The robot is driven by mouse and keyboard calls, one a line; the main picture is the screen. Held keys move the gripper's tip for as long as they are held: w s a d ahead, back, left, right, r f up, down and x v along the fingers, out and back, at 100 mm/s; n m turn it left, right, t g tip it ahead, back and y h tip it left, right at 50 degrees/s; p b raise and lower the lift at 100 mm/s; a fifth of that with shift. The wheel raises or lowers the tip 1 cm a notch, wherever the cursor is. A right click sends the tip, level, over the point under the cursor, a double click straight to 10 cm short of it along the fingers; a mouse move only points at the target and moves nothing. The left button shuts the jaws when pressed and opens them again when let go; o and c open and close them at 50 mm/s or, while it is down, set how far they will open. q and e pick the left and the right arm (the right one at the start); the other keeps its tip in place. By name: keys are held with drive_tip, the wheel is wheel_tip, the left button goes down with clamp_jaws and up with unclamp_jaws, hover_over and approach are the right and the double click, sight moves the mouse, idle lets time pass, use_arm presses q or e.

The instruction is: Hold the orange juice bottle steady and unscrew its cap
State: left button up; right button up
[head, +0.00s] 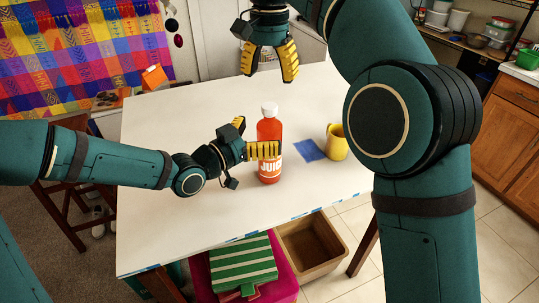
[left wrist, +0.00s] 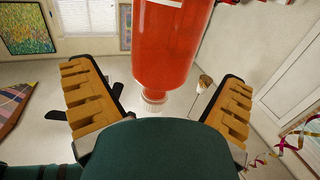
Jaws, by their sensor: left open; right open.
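The orange juice bottle (head: 270,130) stands upright on the white table, with its white cap (head: 269,109) on top. My left gripper (head: 262,151) is open at the bottle's side, below the cap. In the left wrist view the bottle (left wrist: 170,50) appears upside down between the two spread yellow fingers, with clear gaps on both sides; its cap (left wrist: 154,100) points down the picture. My right gripper (head: 269,70) is open and empty, pointing down, above and behind the cap in the head view. It is apart from the bottle.
A yellow mug (head: 337,143) stands right of the bottle, beside a blue square (head: 308,150) on the white table (head: 190,225). The table's left and front are clear. A brown bin (head: 310,247) and a green striped item (head: 243,262) sit below the front edge.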

sight(269, 106)
use_arm(q)
drive_tip(key=shift+x, duration=1.45)
clamp_jaws()
use_arm(e)
drive_tip(key=m, duration=0.3)
drive_tip(key=shift+f+m, duration=0.1)
drive_tip(key=shift+m, duration=0.2)
drive_tip(key=m, duration=0.4)
drive_tip(key=shift+m, duration=0.4)
drive_tip(key=m, duration=0.4)
drive_tip(key=shift+m, duration=0.4)
drive_tip(key=m, duration=0.4)
drive_tip(key=shift+m, duration=0.3)
drive_tip(key=shift+f, duration=3.95)
